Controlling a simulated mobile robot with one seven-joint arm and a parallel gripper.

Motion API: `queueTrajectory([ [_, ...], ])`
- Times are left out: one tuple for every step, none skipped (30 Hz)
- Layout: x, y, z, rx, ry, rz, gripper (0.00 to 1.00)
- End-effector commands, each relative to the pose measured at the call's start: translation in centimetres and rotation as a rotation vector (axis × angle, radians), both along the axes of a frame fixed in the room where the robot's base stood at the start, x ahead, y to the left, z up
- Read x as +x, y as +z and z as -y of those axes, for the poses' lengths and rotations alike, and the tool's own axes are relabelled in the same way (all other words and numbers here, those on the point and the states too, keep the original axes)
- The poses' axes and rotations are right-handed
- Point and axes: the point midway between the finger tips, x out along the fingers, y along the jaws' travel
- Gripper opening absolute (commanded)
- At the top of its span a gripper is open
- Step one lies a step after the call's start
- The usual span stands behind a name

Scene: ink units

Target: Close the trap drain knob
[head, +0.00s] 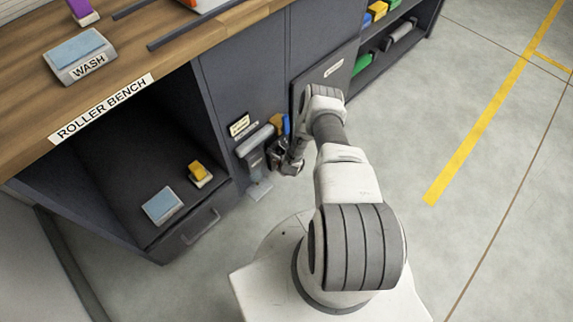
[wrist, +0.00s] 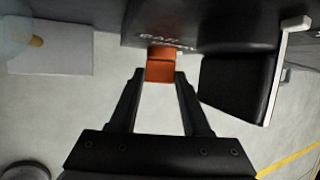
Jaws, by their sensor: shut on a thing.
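My gripper (wrist: 160,84) has its two dark fingers on either side of a small orange block (wrist: 160,65), and its tips close on it. The orange block looks like the drain knob. It sits below partly hidden lettering on a dark face. In the head view my gripper (head: 287,162) is low at the front of the dark cabinet, just right of a grey trap-like fitting (head: 256,146). My arm and gripper partly hide this spot. I cannot tell from these views how far the knob is turned.
A dark panel (head: 325,72) stands at the cabinet front beside my arm. A blue piece (head: 287,125) and an amber piece (head: 277,121) sit just above my gripper. A dark block (wrist: 238,86) is close right of the fingers. The grey floor (head: 470,180) on the right is clear.

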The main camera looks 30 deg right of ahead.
Motion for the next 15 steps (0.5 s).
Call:
queueTrajectory([
  [0.19,-0.06,-0.38,-0.016,0.002,0.010,0.00],
  [0.18,-0.05,-0.38,-0.028,0.002,0.014,0.00],
  [0.13,-0.06,-0.40,-0.039,0.002,0.017,0.00],
  [0.14,-0.04,-0.40,-0.047,0.003,0.019,0.00],
  [0.12,-0.03,-0.39,-0.053,0.003,0.020,0.00],
  [0.10,-0.03,-0.39,-0.057,0.003,0.021,0.00],
  [0.10,-0.02,-0.39,-0.059,0.002,0.022,0.00],
  [0.10,-0.01,-0.38,-0.060,0.002,0.021,0.00],
  [0.10,0.00,-0.37,-0.061,0.002,0.021,0.00],
  [0.10,0.00,-0.36,-0.060,0.002,0.021,0.00],
  [0.10,0.00,-0.36,-0.060,0.002,0.022,0.00],
  [0.10,0.00,-0.35,-0.060,0.002,0.022,0.00],
  [0.10,0.01,-0.36,-0.060,0.002,0.022,0.00],
  [0.11,0.02,-0.36,-0.060,0.002,0.022,0.00],
  [0.11,0.02,-0.36,-0.059,0.002,0.022,0.00],
])
